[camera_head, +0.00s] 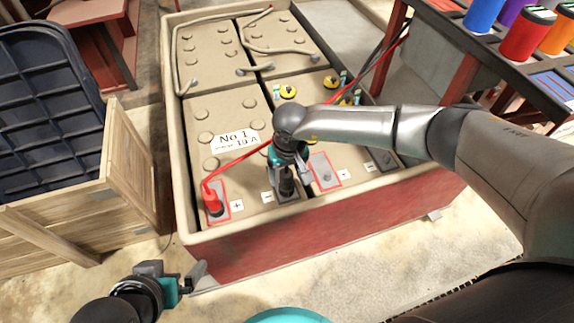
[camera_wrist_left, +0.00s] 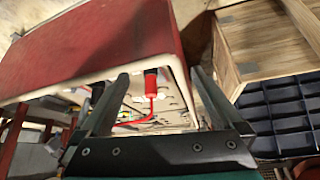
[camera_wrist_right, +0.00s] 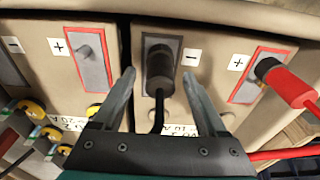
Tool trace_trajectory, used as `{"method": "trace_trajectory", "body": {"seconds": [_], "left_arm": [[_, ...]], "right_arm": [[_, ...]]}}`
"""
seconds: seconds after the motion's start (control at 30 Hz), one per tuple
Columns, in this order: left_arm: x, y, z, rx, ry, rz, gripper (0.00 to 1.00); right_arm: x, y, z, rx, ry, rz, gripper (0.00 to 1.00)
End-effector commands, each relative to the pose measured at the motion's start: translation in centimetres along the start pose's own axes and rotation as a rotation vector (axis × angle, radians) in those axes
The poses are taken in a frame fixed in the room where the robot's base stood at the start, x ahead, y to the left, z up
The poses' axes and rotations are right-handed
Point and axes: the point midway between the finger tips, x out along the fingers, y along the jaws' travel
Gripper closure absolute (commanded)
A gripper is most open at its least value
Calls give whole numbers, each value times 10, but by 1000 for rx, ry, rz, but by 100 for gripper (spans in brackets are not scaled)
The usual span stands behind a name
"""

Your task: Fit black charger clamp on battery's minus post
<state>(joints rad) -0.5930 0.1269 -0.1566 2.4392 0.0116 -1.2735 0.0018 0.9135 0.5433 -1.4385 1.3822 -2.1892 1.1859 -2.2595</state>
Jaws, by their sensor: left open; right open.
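The black charger clamp (camera_wrist_right: 160,66) stands upright on the grey pad of the minus post (camera_wrist_right: 148,40), beside a "−" label. In the head view the black clamp (camera_head: 287,185) is partly hidden under my right gripper (camera_head: 291,168). My right gripper (camera_wrist_right: 161,85) is open, with one finger on each side of the clamp and its cable; I cannot tell whether they touch. The post itself is hidden by the clamp. The red clamp (camera_head: 212,201) sits on the plus pad at the battery's left corner. My left gripper (camera_head: 190,283) is open and empty, outside the tray's front wall.
The battery (camera_head: 235,105) stands in a red-sided tray (camera_head: 330,225) with a raised rim. A neighbouring plus pad (camera_head: 325,172) is close to the right gripper. A wooden crate (camera_head: 130,170) stands left, and a rack with coloured cylinders (camera_head: 524,35) is at upper right.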

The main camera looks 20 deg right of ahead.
Motion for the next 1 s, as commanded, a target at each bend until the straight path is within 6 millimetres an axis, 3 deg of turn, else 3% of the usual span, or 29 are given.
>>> {"method": "trace_trajectory", "body": {"seconds": [0.3, 1.0], "left_arm": [[-13, -15, 18, -16, -160, -39, 0], [57, -13, 73, -12, -279, -28, 0]], "right_arm": [[-31, 0, -1, -1, 2, 0, 25], [-123, 0, -2, 0, 4, -1, 25]]}}
